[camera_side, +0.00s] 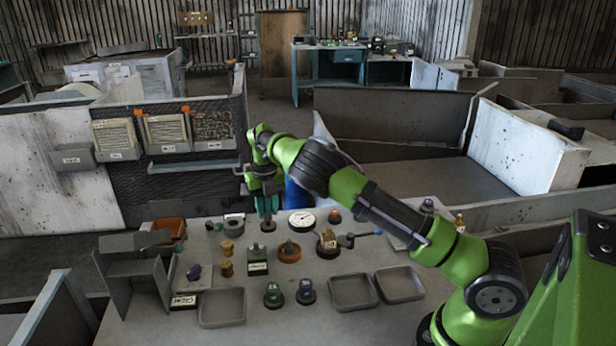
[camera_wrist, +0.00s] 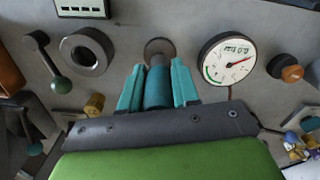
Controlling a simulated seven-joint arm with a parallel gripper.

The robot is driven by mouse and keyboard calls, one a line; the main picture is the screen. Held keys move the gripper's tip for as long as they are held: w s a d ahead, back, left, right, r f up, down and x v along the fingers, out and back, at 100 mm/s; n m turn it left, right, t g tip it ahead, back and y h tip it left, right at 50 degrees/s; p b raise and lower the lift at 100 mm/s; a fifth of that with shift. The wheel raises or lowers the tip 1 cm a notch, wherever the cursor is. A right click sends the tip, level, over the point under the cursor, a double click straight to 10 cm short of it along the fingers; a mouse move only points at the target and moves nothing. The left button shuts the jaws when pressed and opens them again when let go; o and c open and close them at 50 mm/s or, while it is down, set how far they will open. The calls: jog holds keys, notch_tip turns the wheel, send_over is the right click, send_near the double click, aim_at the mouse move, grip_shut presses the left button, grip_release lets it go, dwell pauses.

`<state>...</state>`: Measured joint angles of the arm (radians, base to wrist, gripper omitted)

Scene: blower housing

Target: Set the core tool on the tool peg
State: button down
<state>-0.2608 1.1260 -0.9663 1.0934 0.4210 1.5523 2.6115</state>
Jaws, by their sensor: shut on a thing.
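My gripper (camera_side: 267,212) points down over the back of the table, left of the round gauge. In the wrist view, its teal fingers (camera_wrist: 158,95) are shut on a dark teal cylinder, which I take as the core tool (camera_wrist: 157,88). The tool lies between the fingers, its tip near a round grey-brown disc (camera_wrist: 160,47) on the table. This disc may be the tool peg's base; the tool partly covers it. I cannot tell whether the tool touches it. In the side view the fingers hide most of the tool.
The white gauge (camera_wrist: 228,59) stands close on the right, a grey ring (camera_wrist: 87,51) on the left. Several parts and empty trays (camera_side: 222,322) fill the table's front.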

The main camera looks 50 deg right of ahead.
jog(key=shift+f, duration=0.95)
dwell(0.4)
jog(key=shift+c, duration=1.7)
grip_release()
jog(key=shift+r, duration=3.75)
